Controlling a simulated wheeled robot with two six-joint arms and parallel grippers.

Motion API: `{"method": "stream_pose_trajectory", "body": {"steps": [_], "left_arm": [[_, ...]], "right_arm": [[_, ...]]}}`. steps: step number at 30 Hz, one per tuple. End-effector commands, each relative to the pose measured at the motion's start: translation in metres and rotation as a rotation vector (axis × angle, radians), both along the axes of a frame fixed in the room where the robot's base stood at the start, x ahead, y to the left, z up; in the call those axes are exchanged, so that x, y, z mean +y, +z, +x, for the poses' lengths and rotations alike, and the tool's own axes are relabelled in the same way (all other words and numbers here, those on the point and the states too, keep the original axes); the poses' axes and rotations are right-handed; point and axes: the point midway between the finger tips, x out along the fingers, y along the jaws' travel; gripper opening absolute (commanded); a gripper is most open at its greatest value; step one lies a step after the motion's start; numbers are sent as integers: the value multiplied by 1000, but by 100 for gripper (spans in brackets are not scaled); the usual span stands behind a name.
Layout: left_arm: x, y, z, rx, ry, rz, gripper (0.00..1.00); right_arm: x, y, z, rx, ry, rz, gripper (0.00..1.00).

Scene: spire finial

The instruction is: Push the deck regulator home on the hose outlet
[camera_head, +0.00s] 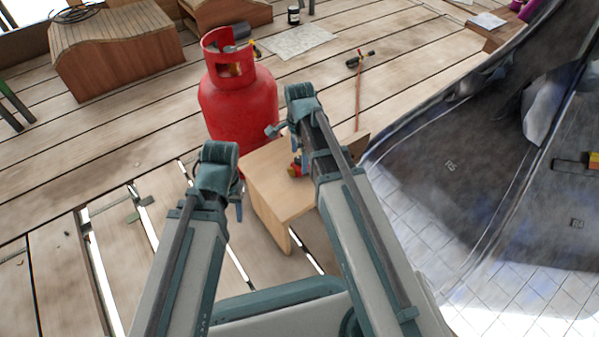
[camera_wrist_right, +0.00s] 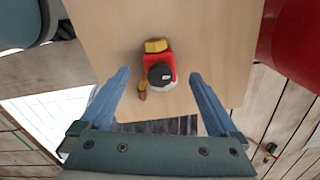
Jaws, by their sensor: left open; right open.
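The regulator, as I take it, is a small red body (camera_wrist_right: 157,64) with a yellow fitting and a dark round knob. It is over the pale wooden stand (camera_wrist_right: 220,40) in the right wrist view, and its red part (camera_head: 295,168) shows beside my right arm in the head view. My right gripper (camera_wrist_right: 160,76) is open, its fingers on either side of the red body with gaps visible. A brownish tip with a yellow piece sticks out at its lower left; I cannot tell if this is the hose outlet. My left gripper (camera_head: 239,203) is mostly hidden behind its own arm.
A red gas cylinder (camera_head: 240,105) stands just behind the wooden stand (camera_head: 265,190). Gaps open between deck planks at lower left.

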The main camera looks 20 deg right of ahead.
Motion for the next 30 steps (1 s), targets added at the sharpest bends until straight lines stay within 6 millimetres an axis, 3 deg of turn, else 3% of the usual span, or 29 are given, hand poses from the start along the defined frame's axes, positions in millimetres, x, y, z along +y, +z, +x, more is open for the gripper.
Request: {"method": "stream_pose_trajectory", "body": {"steps": [1,3,16,30], "left_arm": [[0,-13,0,-1,0,0,50],[0,-19,0,-1,0,0,50],[0,-18,0,-2,0,-1,50],[0,-18,0,-1,0,0,50]], "right_arm": [[0,-13,0,0,0,0,96],[0,-18,0,0,0,0,96],[0,-18,0,0,0,0,94],[0,-18,0,0,0,0,10]]}}
